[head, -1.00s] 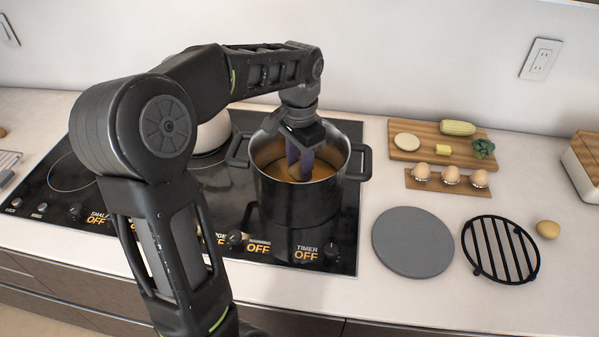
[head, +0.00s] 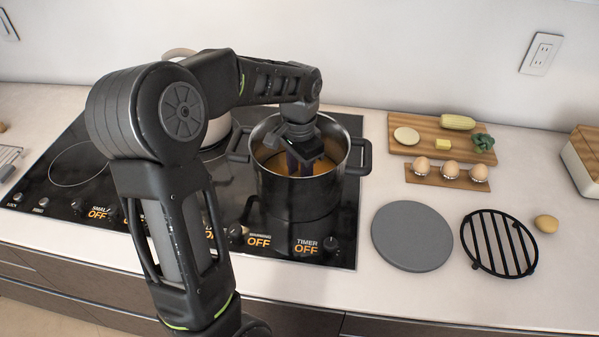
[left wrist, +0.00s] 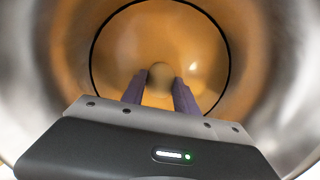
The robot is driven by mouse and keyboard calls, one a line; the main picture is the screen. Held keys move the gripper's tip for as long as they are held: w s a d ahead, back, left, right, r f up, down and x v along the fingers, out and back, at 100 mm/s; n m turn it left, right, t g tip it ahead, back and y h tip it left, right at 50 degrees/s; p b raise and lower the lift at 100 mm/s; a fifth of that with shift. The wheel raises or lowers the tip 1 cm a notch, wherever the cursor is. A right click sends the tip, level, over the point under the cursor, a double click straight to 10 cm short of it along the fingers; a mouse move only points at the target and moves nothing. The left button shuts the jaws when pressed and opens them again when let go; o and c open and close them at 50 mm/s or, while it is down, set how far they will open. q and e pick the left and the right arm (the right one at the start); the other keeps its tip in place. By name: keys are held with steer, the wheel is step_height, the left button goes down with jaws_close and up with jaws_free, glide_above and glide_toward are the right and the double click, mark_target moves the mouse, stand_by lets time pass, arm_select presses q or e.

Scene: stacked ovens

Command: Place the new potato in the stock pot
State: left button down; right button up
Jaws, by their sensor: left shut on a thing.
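The stock pot (head: 298,198) is a dark metal pot with two side handles, standing open on the cooktop. My left gripper (head: 304,165) reaches down inside it from above. In the left wrist view my left gripper (left wrist: 160,82) is shut on a round, tan new potato (left wrist: 160,73), held between its two purple fingers. The pot's orange-brown inside (left wrist: 120,50) surrounds the potato. In the head view the potato is hidden by the gripper and pot wall. My right gripper does not show.
A light pot stands behind my arm on the cooktop (head: 75,185). To the right are a grey round plate (head: 412,236), a black trivet (head: 499,244), another potato-like item (head: 547,224), an egg holder (head: 446,178) and a cutting board (head: 400,147) with food.

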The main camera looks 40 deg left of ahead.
arm_select(q)
steer(key=shift+f, duration=0.15)
steer(key=c, duration=0.9)
jaws_free()
steer(key=shift+c, duration=0.2)
step_height(320, 180, up, 12)
steer(key=shift+r, duration=0.2)
